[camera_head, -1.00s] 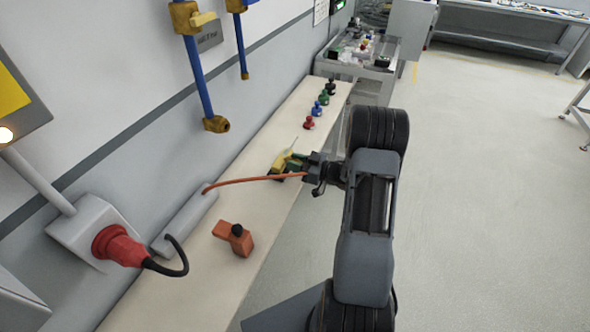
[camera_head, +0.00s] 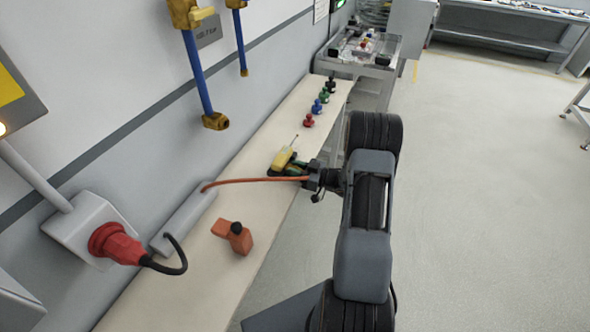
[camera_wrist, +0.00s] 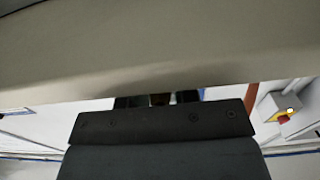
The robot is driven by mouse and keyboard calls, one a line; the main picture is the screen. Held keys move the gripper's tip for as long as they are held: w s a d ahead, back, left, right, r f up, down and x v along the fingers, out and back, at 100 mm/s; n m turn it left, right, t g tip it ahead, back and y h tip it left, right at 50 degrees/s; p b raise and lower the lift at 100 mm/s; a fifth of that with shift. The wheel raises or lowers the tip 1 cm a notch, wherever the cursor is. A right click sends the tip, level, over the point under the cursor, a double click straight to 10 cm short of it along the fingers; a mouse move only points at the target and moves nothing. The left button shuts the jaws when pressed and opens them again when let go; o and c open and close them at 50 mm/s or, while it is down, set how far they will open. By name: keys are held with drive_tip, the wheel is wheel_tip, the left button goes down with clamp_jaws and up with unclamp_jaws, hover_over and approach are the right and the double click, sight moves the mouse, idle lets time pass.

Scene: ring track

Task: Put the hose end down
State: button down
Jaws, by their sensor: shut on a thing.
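The orange hose (camera_head: 245,181) runs from the grey box (camera_head: 186,218) by the wall across the bench to my gripper (camera_head: 311,178). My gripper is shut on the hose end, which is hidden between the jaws. It is at the bench's right edge, beside the yellow tool. I cannot tell whether the hose end touches the bench. In the wrist view, the fingertips (camera_wrist: 158,100) show only as dark stubs below the pale bench edge (camera_wrist: 160,65).
On the bench (camera_head: 225,285) are a yellow tool (camera_head: 283,159), an orange block with a black knob (camera_head: 238,238), and small red, blue and green pieces (camera_head: 317,108). A red plug (camera_head: 113,243) and blue pipes (camera_head: 196,72) are at the wall. Open floor lies right.

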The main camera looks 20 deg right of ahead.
drive_tip(key=c, duration=0.9)
unclamp_jaws()
